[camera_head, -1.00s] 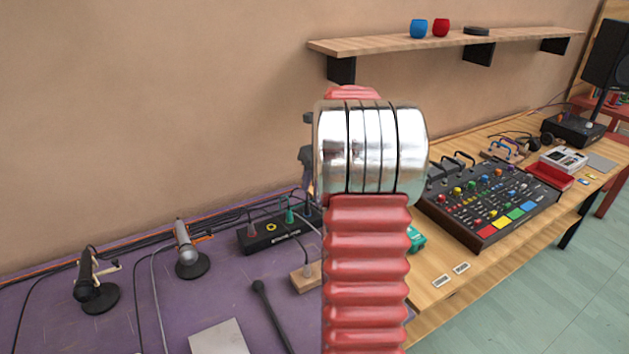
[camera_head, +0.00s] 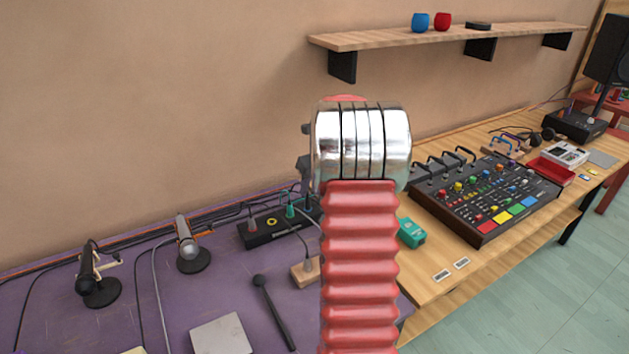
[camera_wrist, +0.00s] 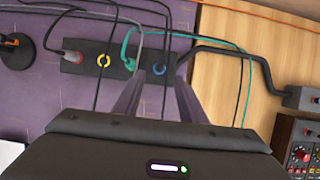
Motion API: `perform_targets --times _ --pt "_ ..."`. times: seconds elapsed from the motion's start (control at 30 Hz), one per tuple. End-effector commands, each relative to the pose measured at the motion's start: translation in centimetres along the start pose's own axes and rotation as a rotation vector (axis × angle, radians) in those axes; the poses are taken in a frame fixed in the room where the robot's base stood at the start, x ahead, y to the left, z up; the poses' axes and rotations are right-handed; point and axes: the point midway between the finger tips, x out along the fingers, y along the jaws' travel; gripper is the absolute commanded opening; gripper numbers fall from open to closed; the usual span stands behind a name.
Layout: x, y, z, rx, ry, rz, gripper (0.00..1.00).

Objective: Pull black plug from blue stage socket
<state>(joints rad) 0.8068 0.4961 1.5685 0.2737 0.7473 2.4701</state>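The black stage box (camera_wrist: 112,66) lies across the upper left of the wrist view; it also shows in the head view (camera_head: 262,235), partly behind my arm. A blue-ringed socket (camera_wrist: 160,69) is near its right end. Its centre is dark, and I cannot clearly make out the black plug in it. A black cable runs down past the ring. My gripper (camera_wrist: 159,80) is open, with its two fingers apart on either side of the blue ring. Nothing is visibly held.
A thick black cable bends right towards a grey block (camera_wrist: 301,98). Two microphones (camera_head: 187,245) (camera_head: 94,277) stand left.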

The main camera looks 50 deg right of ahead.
Motion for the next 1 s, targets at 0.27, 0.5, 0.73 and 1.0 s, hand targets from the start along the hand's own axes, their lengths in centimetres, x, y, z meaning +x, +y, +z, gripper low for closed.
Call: perform_targets --times 0.27,0.5,0.73,1.0 --pt "4.1 0.0 -0.1 0.001 0.003 0.001 0.38" --pt "6.8 -0.1 0.0 0.002 0.0 0.0 0.38" --pt "7.7 -0.1 0.0 0.001 0.0 0.0 0.38" --pt "7.7 -0.1 0.0 0.001 0.0 0.0 0.33"
